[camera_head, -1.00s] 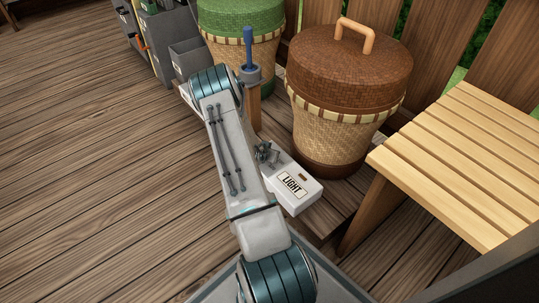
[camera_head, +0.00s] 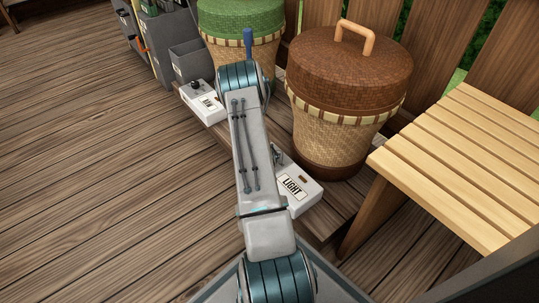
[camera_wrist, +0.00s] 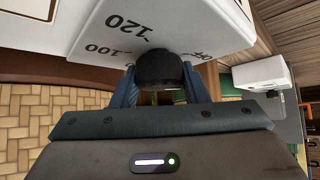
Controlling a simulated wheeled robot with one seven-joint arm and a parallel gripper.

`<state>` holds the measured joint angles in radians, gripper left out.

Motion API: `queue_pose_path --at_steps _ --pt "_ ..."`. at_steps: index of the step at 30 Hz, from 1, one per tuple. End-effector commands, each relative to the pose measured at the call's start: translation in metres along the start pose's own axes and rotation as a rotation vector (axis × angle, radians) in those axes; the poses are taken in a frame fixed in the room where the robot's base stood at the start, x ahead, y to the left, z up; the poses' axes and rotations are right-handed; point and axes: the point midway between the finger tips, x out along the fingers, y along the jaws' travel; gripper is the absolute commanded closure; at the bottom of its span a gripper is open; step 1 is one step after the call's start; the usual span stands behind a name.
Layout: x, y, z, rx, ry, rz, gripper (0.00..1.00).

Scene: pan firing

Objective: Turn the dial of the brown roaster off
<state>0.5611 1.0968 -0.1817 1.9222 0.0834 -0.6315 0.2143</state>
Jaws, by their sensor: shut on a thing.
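The brown roaster (camera_head: 345,130) is a wicker drum with a brown lid and an orange handle. Its white control box (camera_head: 298,197), lettered LIGHT, sits in front of it on the low wooden platform. In the wrist view the box face (camera_wrist: 180,22) shows the marks 120, 100 and part of an "off" mark around a black dial (camera_wrist: 158,68). My gripper (camera_wrist: 160,88) is shut on the dial, with one blue finger on each side. The dial's pointer direction cannot be made out. In the head view my arm hides the dial and most of my gripper.
A green-lidded roaster (camera_head: 240,20) stands behind my arm, with its own white control box (camera_head: 206,104) at left. A slatted wooden bench (camera_head: 465,150) is close at right. A fence runs behind. The deck at left is open.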

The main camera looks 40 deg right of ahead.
Motion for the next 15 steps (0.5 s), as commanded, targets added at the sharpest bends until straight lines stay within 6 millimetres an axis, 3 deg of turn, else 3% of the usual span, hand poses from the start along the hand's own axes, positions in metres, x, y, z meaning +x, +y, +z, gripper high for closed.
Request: queue_pose_path --at_steps 5,6,8,15 --pt "0.0 0.0003 -0.0008 -0.002 0.002 0.0 0.82" --pt "0.0 0.0003 -0.0007 -0.002 0.002 0.0 0.51" --pt "0.0 0.0002 -0.0007 -0.002 0.001 0.0 0.38" --pt "-0.0001 0.0001 -0.0004 -0.001 0.001 0.001 0.38"
